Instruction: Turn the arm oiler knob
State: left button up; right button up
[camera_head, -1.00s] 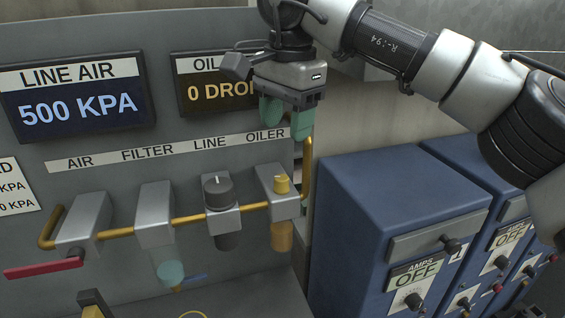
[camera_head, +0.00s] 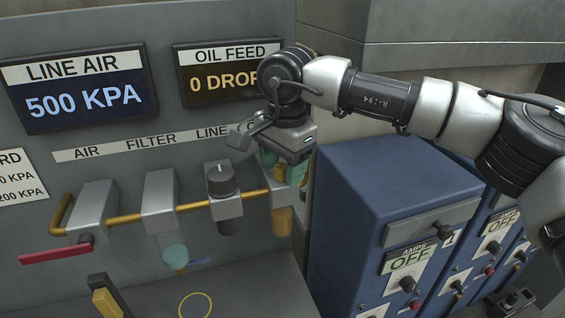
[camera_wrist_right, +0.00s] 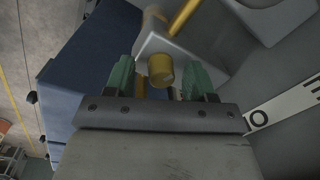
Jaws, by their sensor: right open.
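The oiler (camera_head: 283,221) is the rightmost unit on the brass air pipe, a grey block with an amber bowl below. Its yellow knob (camera_wrist_right: 161,70) shows in the right wrist view, between the two green fingertips, with a gap on each side. In the head view my gripper mostly hides the knob. My right gripper (camera_head: 282,169) is open and sits over the top of the oiler. Whether the fingers are level with the knob is hard to tell. My left gripper is not in view.
The regulator with its dark knob (camera_head: 221,179) stands close left of the oiler. The filter (camera_head: 159,205) and a red-handled valve (camera_head: 57,250) are further left. Blue cabinets (camera_head: 375,200) stand to the right. The oil feed display (camera_head: 228,75) is above.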

jog(key=c, duration=0.9)
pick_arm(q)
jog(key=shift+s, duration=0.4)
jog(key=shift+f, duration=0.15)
pick_arm(e)
jog(key=shift+m+b, duration=0.75)
jog(key=shift+m, duration=0.05)
jog(key=shift+m+b, duration=0.75)
jog(key=shift+m, duration=0.45)
pick_arm(q)
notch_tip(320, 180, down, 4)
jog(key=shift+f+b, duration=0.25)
jog(key=shift+b, duration=0.65)
pick_arm(e)
jog(key=m, duration=0.4)
jog(key=shift+r+m+h, duration=0.1)
jog(key=shift+m+h, duration=0.2)
jog(key=shift+m, duration=0.1)
jog(key=o, duration=0.9)
